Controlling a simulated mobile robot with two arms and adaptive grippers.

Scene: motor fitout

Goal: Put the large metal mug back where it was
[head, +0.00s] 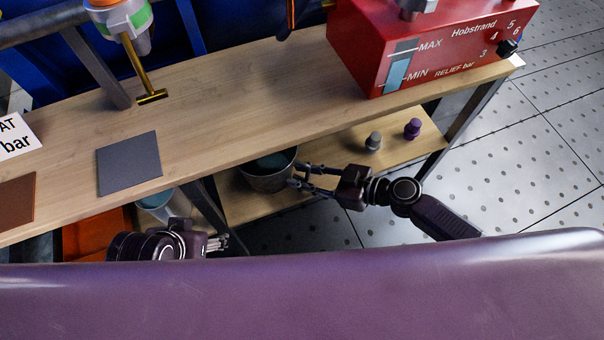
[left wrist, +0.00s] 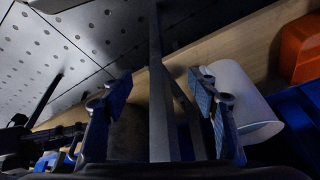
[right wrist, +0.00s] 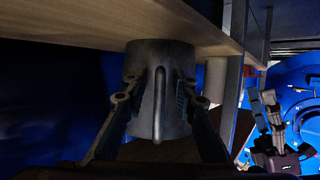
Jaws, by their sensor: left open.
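The large metal mug (head: 268,178) is dark grey and upright at the lower shelf, partly under the worktop's front edge. In the right wrist view the mug (right wrist: 150,62) shows its vertical handle facing me. My right gripper (head: 294,175) is at the mug's right side. Its fingers (right wrist: 160,92) are spread on either side of the handle, with gaps between them and the handle. My left gripper (head: 224,242) is open and empty, low in front of the bench; in the left wrist view its fingers (left wrist: 160,88) stand apart with a metal bench leg behind them.
The wooden worktop (head: 240,100) carries a grey mat (head: 129,163), a brown mat (head: 16,202) and a red box (head: 430,45). Grey (head: 374,141) and purple (head: 412,128) knobbed pieces stand on the lower shelf. A pale cylinder (left wrist: 240,100) and orange bin (head: 95,233) are near my left gripper.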

